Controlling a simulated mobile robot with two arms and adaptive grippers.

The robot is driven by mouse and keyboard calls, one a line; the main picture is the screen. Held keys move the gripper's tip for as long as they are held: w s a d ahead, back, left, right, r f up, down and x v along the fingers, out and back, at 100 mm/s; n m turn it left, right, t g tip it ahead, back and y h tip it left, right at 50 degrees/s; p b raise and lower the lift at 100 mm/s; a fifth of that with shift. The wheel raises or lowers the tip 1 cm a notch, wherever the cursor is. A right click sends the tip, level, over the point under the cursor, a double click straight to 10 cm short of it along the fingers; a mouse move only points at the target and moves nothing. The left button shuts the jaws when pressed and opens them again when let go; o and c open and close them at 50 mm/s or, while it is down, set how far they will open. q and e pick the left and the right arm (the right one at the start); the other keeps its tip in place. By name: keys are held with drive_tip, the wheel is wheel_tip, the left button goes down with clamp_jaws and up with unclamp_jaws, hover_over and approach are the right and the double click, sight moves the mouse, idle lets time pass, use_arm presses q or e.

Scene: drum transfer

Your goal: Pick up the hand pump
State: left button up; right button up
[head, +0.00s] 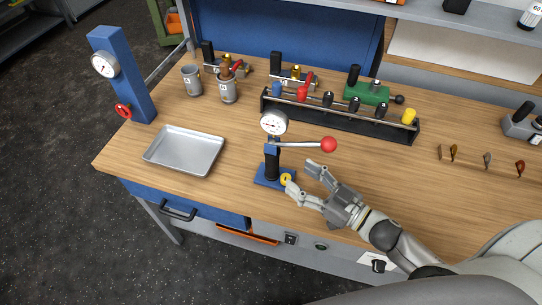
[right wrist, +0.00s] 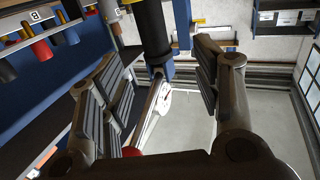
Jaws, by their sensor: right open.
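The hand pump (head: 271,165) stands upright on the wooden bench, near its front edge. It has a black cylinder, a blue base, a white gauge on top, and a lever with a red ball pointing right. My right gripper (head: 302,176) is open just right of the pump, fingers pointing at it below the lever. In the right wrist view the pump's black cylinder (right wrist: 153,30) shows beyond and between the open fingers; contact is not visible. The red ball is partly hidden there. My left gripper is not in view.
An empty metal tray (head: 184,151) lies left of the pump. A blue gauge stand (head: 125,75) is at the far left. A black rack (head: 340,121) of tools stands behind, with grey cups (head: 228,91) to its left. Bare bench lies between tray and pump.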

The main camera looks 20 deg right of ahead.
sight(278, 158)
drive_tip(key=p+x, duration=0.1)
drive_tip(key=x, duration=0.3)
drive_tip(key=shift+r, duration=0.15)
drive_tip(key=shift+w+a, duration=0.35)
drive_tip(key=shift+w, duration=0.25)
drive_tip(key=shift+w+a, duration=0.15)
drive_tip(key=shift+w, duration=0.2)
drive_tip(key=shift+d+p+x, duration=0.2)
drive_tip(key=shift+p+x, duration=0.65)
drive_tip(key=shift+x, duration=1.4)
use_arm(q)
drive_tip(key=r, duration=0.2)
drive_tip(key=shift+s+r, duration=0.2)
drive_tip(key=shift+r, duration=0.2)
use_arm(e)
drive_tip(key=shift+w+r, duration=0.15)
drive_tip(key=shift+r, duration=0.05)
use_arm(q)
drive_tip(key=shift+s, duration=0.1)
use_arm(e)
clamp_jaws()
